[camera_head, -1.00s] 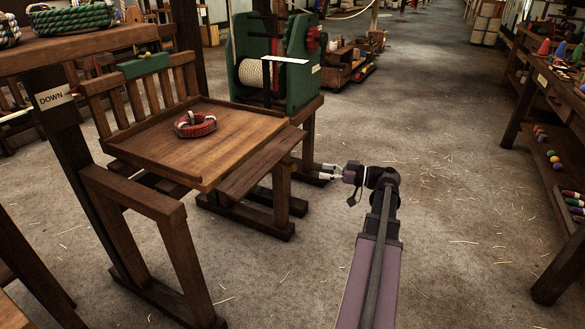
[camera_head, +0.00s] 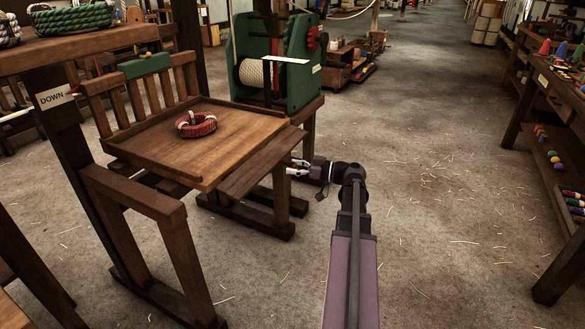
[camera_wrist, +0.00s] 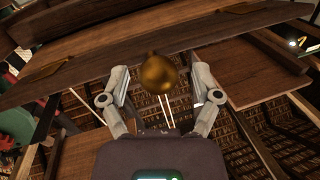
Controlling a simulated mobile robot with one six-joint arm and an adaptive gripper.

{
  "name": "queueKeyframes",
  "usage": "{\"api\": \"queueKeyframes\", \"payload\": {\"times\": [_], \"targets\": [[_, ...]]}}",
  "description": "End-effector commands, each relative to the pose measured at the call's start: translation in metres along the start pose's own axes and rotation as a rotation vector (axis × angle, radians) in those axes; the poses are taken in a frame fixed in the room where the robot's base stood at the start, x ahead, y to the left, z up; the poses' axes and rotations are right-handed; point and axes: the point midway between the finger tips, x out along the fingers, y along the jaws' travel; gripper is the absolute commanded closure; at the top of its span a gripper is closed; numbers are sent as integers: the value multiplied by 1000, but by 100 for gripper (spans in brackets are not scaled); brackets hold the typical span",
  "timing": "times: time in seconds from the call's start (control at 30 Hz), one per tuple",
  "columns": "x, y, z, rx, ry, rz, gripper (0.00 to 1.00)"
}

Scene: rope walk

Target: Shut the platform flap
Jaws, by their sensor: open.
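The wooden platform (camera_head: 215,150) stands at the left with a raised rim on its near edge. The flap (camera_head: 258,160) is a wooden board along the platform's right edge, sloping down and outward, not level with the top. In the wrist view a round brass knob (camera_wrist: 158,76) sits in front of a long wooden edge. My gripper (camera_head: 296,167) is beside the flap's outer right side. Its two fingers are open, one on each side of the knob, with gaps visible; whether either touches it cannot be told. The knob is not clear in the head view.
A red rope ring (camera_head: 196,124) lies on the platform. A label reading DOWN (camera_head: 55,97) is on the post at the left. A green rope machine (camera_head: 300,75) stands behind the flap. A bench (camera_head: 560,95) runs along the right; the floor between is clear.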

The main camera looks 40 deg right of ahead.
Motion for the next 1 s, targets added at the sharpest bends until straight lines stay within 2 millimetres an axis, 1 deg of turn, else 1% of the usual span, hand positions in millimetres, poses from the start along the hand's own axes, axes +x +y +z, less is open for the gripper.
{"api": "queueKeyframes", "payload": {"times": [0.27,0.3,0.37,0.4,0.47,0.5,0.53,0.6,0.63,0.73,1.0], "targets": [[0,0,0,0,0,1,19],[0,0,0,0,0,1,31],[0,0,0,0,0,1,49],[0,0,0,0,0,1,61],[0,0,0,0,0,1,78],[0,0,0,0,0,1,90],[0,0,0,0,0,0,99],[0,0,0,0,0,0,100],[4,-8,1,0,0,0,100],[1,-3,0,0,-1,-1,100],[5,-5,-5,6,-25,-10,100]]}}
